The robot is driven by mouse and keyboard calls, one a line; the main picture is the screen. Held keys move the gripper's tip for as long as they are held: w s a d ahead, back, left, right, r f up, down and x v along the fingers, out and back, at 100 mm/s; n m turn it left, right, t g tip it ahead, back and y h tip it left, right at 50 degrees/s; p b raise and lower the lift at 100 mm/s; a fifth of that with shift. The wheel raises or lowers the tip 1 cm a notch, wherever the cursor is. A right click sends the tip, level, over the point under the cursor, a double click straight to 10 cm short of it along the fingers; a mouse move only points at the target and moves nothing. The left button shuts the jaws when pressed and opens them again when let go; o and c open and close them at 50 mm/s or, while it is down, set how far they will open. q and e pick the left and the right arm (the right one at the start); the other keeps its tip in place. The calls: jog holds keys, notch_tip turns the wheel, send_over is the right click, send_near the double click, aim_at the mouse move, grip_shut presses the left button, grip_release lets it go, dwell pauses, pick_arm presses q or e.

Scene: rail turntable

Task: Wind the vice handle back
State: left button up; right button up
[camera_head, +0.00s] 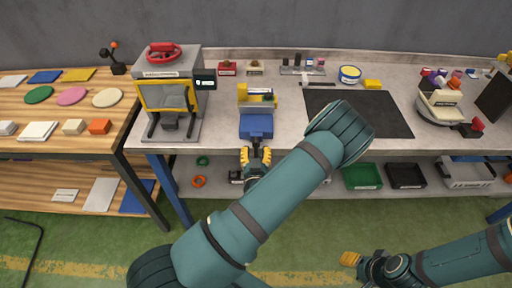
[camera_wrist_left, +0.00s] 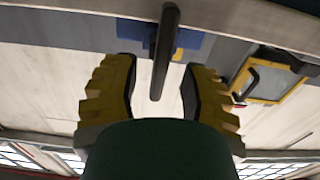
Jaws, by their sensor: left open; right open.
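The vice (camera_head: 257,125), blue with yellow jaws, is fixed at the front edge of the grey workbench. In the left wrist view its blue body (camera_wrist_left: 192,42) is partly hidden. A dark bar, seemingly the vice handle (camera_wrist_left: 163,60), hangs in the gap between my left fingers. My left gripper (camera_head: 256,154) is open just in front of and below the vice, and its yellow fingers (camera_wrist_left: 158,85) stand either side of the bar; contact cannot be told. My right gripper (camera_head: 350,258) is open, low over the green floor, away from the bench.
A grey machine with a yellow-framed door (camera_head: 168,95) stands left of the vice. A black mat (camera_head: 375,115) lies to its right. Green (camera_head: 362,177) and black (camera_head: 406,176) bins sit on the shelf below. A wooden table (camera_head: 75,140) stands at left.

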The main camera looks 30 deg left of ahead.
pick_arm(q)
jog(key=shift+x, duration=1.1)
grip_shut()
